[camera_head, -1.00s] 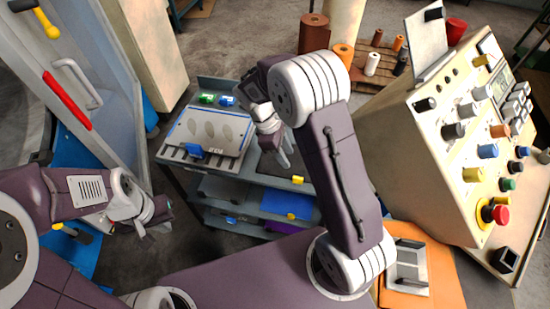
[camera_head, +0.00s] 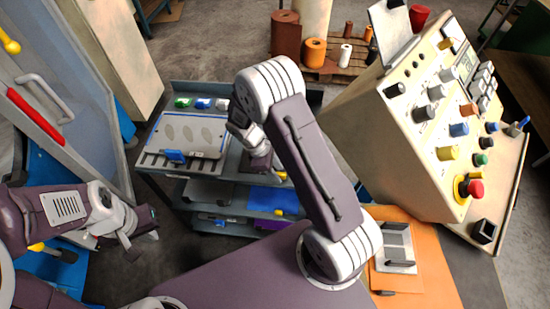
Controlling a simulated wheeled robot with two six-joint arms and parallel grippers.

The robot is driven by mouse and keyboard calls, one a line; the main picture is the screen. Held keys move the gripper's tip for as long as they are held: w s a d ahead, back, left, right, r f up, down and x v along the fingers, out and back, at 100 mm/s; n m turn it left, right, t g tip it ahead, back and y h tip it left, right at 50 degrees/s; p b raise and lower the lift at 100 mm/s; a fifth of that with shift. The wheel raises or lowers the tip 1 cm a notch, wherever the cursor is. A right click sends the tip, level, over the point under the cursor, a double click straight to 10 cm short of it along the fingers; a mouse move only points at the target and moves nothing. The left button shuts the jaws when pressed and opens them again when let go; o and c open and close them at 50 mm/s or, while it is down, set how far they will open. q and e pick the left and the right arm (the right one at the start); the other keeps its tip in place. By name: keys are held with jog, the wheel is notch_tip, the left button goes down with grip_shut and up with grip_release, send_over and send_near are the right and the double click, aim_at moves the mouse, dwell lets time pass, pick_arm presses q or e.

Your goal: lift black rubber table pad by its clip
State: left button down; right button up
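The black rubber pad lies at the right part of the grey cart's top. It is mostly hidden behind my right arm and gripper. A small yellow clip (camera_head: 281,176) shows at the cart's front edge, partly covered by my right arm. My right gripper (camera_head: 258,168) points down over the cart top, just left of the clip; its fingertips are not clear, and I cannot tell whether it touches the pad. My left gripper (camera_head: 139,243) hangs empty at the lower left, away from the cart, with its fingers apart.
The grey cart (camera_head: 150,181) carries a white plate (camera_head: 190,134) with oval shapes and a blue clip (camera_head: 175,156). Green, blue and white small items stand behind it. A beige control console (camera_head: 400,150) is at right, an open blue-grey door (camera_head: 80,95) at left.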

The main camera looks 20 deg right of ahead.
grip_shut()
dwell(1.4)
